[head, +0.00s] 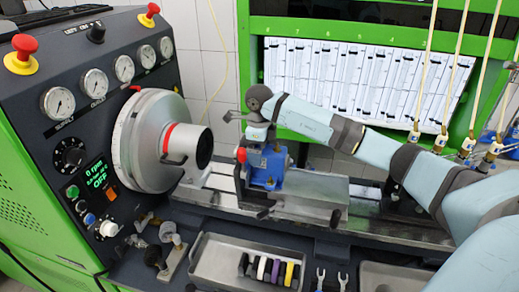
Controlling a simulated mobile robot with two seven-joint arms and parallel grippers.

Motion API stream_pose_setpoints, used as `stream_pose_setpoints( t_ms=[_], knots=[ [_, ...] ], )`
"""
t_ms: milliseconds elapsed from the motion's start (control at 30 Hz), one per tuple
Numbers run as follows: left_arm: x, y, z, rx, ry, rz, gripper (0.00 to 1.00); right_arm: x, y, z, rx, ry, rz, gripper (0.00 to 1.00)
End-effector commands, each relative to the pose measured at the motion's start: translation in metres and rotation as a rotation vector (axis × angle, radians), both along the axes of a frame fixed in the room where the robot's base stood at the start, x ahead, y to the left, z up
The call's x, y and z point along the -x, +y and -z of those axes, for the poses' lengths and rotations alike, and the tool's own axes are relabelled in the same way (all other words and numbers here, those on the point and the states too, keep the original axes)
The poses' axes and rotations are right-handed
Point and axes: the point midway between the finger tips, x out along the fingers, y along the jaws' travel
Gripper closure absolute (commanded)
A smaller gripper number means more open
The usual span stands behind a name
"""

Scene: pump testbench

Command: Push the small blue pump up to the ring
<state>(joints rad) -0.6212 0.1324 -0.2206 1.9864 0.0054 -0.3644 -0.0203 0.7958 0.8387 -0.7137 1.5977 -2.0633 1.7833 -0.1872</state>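The small blue pump (268,165) sits upright on a grey carriage on the bench rail, with a red part on its left side. The ring (204,147) is the dark-edged end of the short silver cylinder on the large round drum (143,140). A visible gap lies between the ring and the pump's left side. My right arm reaches in from the right, and my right gripper (257,128) is just above the pump's top. Its fingers are small and partly hidden, so I cannot tell whether they touch the pump. My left gripper is not in view.
A control panel with gauges (58,103) and red buttons stands at the left. A grey tray (222,262) with several coloured pieces lies in front of the rail. A rack with white charts (340,75) stands behind. Hoses hang at the right.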

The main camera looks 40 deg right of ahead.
Motion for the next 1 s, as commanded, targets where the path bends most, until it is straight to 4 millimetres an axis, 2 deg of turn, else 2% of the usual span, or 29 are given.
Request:
stream_pose_setpoints(
  t_ms=[167,267,367,700,833,1000],
  knots=[
    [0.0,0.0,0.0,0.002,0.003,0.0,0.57,0.0,0.0,0.0,0.001,0.001,0.0,0.07],
    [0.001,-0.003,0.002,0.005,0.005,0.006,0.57,0.0,-0.001,-0.009,0.001,-0.002,0.001,0.07],
    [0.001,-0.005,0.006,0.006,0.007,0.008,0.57,-0.001,-0.001,-0.026,0.002,-0.004,0.0,0.07],
    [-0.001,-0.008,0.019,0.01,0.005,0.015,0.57,-0.001,0.0,-0.103,0.0,-0.003,-0.001,0.07],
    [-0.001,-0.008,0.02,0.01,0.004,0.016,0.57,-0.001,0.0,-0.124,0.0,-0.003,0.0,0.07],
    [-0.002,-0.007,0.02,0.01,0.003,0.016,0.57,0.0,0.001,-0.137,0.001,-0.001,0.0,0.07]
  ],
)
